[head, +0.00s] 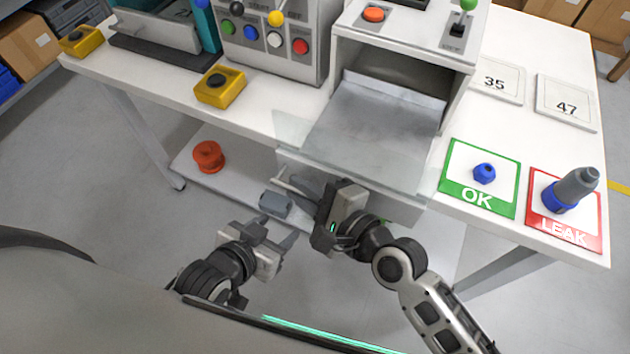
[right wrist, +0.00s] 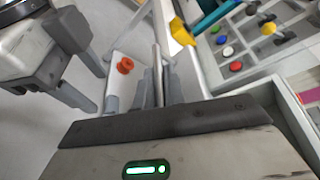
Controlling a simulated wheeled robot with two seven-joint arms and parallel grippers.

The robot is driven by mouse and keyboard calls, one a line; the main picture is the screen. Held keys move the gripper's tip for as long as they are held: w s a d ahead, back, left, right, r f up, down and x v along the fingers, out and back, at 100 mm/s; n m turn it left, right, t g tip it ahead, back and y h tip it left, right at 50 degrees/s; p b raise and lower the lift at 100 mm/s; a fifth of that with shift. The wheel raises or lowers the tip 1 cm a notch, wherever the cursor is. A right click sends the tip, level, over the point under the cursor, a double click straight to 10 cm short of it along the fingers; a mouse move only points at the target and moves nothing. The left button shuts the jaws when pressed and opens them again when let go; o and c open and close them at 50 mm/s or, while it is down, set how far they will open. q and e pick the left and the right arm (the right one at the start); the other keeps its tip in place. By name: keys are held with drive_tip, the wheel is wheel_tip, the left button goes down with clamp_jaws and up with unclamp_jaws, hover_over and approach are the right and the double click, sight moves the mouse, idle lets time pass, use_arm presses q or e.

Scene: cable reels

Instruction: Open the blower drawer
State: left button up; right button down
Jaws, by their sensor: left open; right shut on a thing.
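The blower drawer (head: 372,128) is a grey tray that sticks out of the open front of a grey housing (head: 458,54) and reaches past the table's front edge. Its pale handle (head: 288,187) is at the drawer's front left. My right gripper (head: 304,194) is shut on the handle; its fingers also show in the right wrist view (right wrist: 150,88), closed around a thin upright bar. My left gripper (head: 277,231) is open and empty, lower and to the left, apart from the drawer. It also shows at the upper left of the right wrist view (right wrist: 75,70).
A button panel (head: 270,45) and yellow button box (head: 220,88) are left of the housing. Right are a green OK mat (head: 455,180) and red LEAK mat (head: 590,228), each bearing a part.

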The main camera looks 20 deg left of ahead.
drive_tip(key=c, duration=1.5)
unclamp_jaws()
drive_tip(key=shift+b+v, duration=0.9)
drive_tip(key=shift+v, duration=7.1)
